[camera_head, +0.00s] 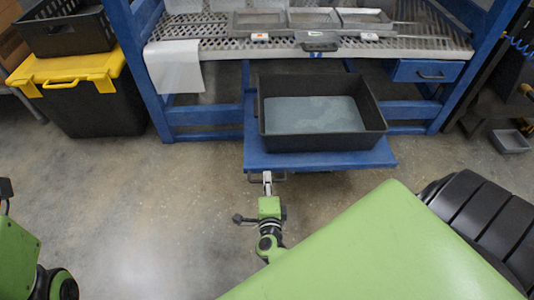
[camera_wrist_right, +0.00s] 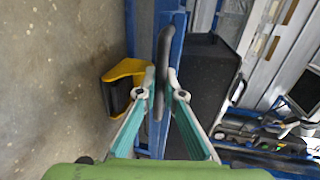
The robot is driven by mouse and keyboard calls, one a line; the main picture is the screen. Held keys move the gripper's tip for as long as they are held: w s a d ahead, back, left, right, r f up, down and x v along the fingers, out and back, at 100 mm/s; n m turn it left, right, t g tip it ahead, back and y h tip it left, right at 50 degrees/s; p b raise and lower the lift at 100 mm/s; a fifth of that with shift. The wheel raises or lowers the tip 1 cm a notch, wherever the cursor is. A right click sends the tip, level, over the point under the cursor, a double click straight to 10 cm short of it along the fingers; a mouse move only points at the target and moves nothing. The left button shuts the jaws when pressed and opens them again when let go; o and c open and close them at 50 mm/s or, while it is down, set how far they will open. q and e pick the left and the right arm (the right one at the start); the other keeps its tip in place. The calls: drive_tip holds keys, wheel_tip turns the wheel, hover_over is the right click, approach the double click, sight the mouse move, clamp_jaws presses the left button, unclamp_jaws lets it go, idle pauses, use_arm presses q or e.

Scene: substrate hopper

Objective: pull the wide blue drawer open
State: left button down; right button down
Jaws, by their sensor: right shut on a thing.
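The wide blue drawer (camera_head: 350,160) juts out from under the bench toward me, standing open. A black bin (camera_head: 375,118) with grey-blue material in its bottom rests on it. My right gripper (camera_head: 267,182) is at the drawer's front edge, left of its middle. In the right wrist view, my right gripper (camera_wrist_right: 164,92) has its two fingers on either side of the drawer's black bar handle (camera_wrist_right: 171,60) and is shut on it. The blue front (camera_wrist_right: 180,50) lies right beside the handle. At the left edge of the head view only parts of my left arm show.
A small blue drawer (camera_head: 415,72) is shut at the bench's right. The blue bench (camera_head: 440,45) carries a perforated top with metal trays (camera_head: 290,20). A black box with a yellow lid (camera_head: 80,70) stands left. The concrete floor before the drawer is clear.

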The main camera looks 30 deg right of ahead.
drive_tip(key=shift+s+a, duration=0.1)
drive_tip(key=shift+s, duration=0.05)
drive_tip(key=c, duration=2.2)
unclamp_jaws()
drive_tip(key=shift+o, duration=0.2)
